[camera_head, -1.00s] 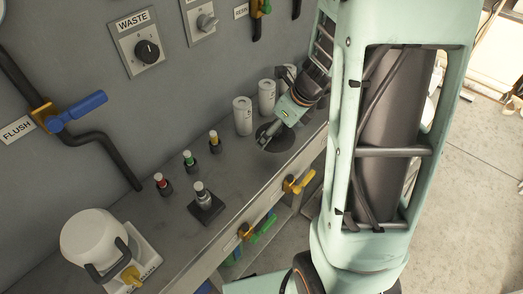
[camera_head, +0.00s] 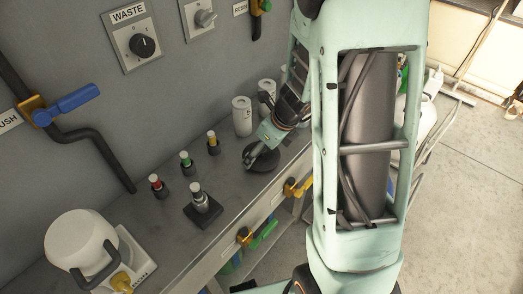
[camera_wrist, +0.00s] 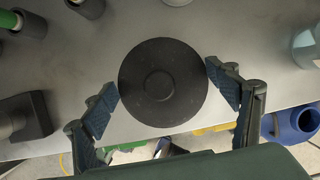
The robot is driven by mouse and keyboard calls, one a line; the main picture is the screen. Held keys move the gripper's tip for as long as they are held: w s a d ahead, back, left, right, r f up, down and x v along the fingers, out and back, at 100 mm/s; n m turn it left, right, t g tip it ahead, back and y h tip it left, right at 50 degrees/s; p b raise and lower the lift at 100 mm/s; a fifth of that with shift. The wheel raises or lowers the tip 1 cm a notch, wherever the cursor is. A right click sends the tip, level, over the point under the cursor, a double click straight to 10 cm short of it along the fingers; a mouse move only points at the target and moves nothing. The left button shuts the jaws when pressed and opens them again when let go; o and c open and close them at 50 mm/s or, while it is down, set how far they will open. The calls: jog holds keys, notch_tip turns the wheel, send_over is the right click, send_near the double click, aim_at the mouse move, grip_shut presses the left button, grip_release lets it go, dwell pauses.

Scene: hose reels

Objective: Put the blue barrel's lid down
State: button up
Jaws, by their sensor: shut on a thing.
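The lid is a dark round disc with a raised ring in its middle; it fills the centre of the wrist view (camera_wrist: 163,108). My gripper (camera_wrist: 162,80) has a finger on each side of the lid's rim and is shut on it. In the head view the lid (camera_head: 262,161) shows over the bench near its front edge, with my gripper (camera_head: 257,154) at it. I cannot tell whether its underside touches the bench. An open blue barrel (camera_wrist: 292,124) shows partly at the right of the wrist view, below the bench top.
The grey bench (camera_head: 160,215) has free room left of the lid. Red (camera_head: 157,187), green (camera_head: 187,164) and yellow (camera_head: 213,143) capped fittings and a fitting on a black base (camera_head: 202,206) stand there. White cylinders (camera_head: 242,116) stand behind. A yellow valve (camera_head: 297,187) is on the front face.

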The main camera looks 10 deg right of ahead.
jog(key=shift+f, duration=0.2)
jog(key=o, duration=1.2)
jog(key=shift+r, duration=0.1)
jog(key=shift+c, duration=0.2)
jog(key=shift+r, duration=0.1)
jog(key=shift+r, duration=0.3)
jog(key=p+v, duration=0.5)
jog(key=v, duration=0.6)
jog(key=shift+s+r+p, duration=0.2)
jog(key=shift+p, duration=0.15)
jog(key=shift+d, duration=0.2)
